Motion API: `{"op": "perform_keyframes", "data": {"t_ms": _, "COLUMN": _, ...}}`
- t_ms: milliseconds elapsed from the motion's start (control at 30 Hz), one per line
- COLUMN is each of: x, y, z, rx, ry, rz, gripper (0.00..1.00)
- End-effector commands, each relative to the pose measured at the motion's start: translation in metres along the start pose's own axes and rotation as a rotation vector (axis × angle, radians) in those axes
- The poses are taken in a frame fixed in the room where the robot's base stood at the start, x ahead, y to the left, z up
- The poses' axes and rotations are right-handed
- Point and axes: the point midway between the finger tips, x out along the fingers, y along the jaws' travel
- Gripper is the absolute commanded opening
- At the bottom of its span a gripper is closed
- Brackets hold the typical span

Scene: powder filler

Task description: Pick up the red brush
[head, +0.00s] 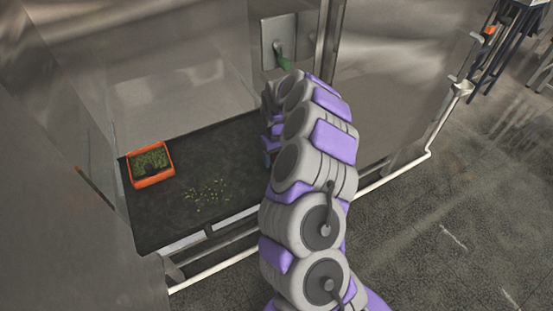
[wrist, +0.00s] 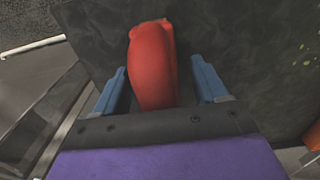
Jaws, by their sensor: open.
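A red object, which looks like the red brush (wrist: 152,65), lies on the dark surface in the wrist view. It shows between the two blue fingers of my gripper (wrist: 162,85), with gaps on both sides, wider on the right. My gripper is open. The near end of the red object is hidden by the gripper's black front edge. In the head view my arm covers the brush, and my gripper is mostly hidden behind the arm's far end.
An orange tray (head: 152,181) with green bits and a dark item stands at the left of the dark work surface (head: 222,153). Green crumbs (head: 206,193) lie scattered beside it. Metal walls enclose the surface, and a white rail (head: 215,268) runs along its front. A green handle (head: 284,62) is on the back panel.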

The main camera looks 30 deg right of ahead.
Motion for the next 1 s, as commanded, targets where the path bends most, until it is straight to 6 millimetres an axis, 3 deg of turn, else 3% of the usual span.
{"op": "perform_keyframes", "data": {"t_ms": 133, "x": -0.0008, "y": 0.0002, "z": 0.0000, "rx": 0.000, "ry": 0.000, "rz": 0.000, "gripper": 0.70}}
{"op": "perform_keyframes", "data": {"t_ms": 767, "x": -0.0006, "y": 0.0002, "z": 0.0001, "rx": 0.001, "ry": -0.001, "rz": 0.000, "gripper": 0.10}}
{"op": "perform_keyframes", "data": {"t_ms": 1000, "x": -0.0008, "y": 0.0002, "z": 0.0002, "rx": 0.001, "ry": -0.001, "rz": 0.000, "gripper": 0.09}}
